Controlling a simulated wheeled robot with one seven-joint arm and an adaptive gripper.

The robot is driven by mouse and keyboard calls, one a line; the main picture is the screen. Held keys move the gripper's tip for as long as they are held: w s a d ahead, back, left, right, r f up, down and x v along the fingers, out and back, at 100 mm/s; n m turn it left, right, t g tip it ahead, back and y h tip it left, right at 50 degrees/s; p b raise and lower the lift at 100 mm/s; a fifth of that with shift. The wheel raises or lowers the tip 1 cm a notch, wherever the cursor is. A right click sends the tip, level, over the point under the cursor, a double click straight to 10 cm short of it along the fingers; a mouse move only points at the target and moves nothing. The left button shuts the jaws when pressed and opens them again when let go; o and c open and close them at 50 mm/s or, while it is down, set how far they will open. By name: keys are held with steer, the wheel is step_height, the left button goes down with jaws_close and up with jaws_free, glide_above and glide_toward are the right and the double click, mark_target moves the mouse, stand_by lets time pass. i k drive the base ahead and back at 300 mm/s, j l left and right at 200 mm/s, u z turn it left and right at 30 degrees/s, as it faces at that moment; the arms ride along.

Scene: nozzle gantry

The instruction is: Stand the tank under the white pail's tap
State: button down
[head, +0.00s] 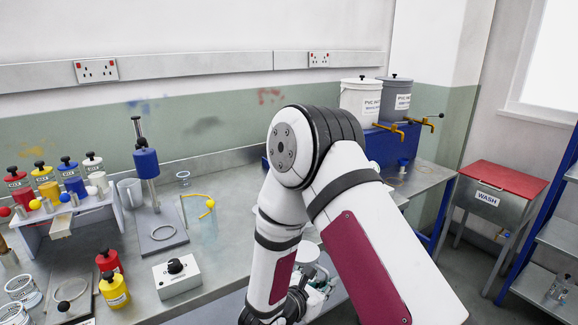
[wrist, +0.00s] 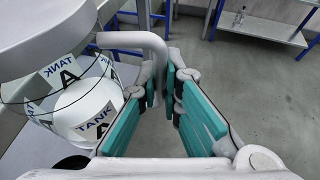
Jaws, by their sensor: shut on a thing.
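The white tank (wrist: 80,108), labelled "TANK A", fills the left of the wrist view, with its pale rim overhead. My gripper (wrist: 167,95) has teal pads and is shut on the tank's handle (wrist: 158,48). In the head view my gripper (head: 300,297) is low in the middle, and my arm hides most of the tank. The white pail (head: 360,100) stands on a blue stand at the back, left of a grey pail (head: 397,97). The white pail's yellow tap (head: 392,129) points out over a steel table. The tank is apart from the tap.
The left bench (head: 215,235) carries bottles, a stand and a switch box (head: 177,277). Blue-framed shelving (head: 545,240) is at far right.

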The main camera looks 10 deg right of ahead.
mark_target(399, 182)
steer(key=i+l+z, duration=0.25)
steer(key=l+z, duration=0.2)
steer(key=i+l+z, duration=0.3)
steer(key=z, duration=0.15)
steer(key=i+l+z, duration=0.2)
steer(key=i+z, duration=0.25)
steer(key=i+l+z, duration=0.1)
steer(key=i, duration=0.4)
steer(key=i+l+z, duration=0.1)
steer(key=i, duration=0.4)
steer(key=i+l+u, duration=0.15)
steer(key=i+u, duration=0.15)
steer(key=u, duration=0.15)
steer(key=i+l+u, duration=0.2)
steer(key=u, duration=0.25)
steer(key=i+l+u, duration=0.35)
steer(key=u, duration=0.15)
steer(key=i+l+u, duration=0.15)
steer(key=l+u, duration=0.3)
steer(key=i+l+u, duration=0.1)
steer(key=l+u, duration=0.35)
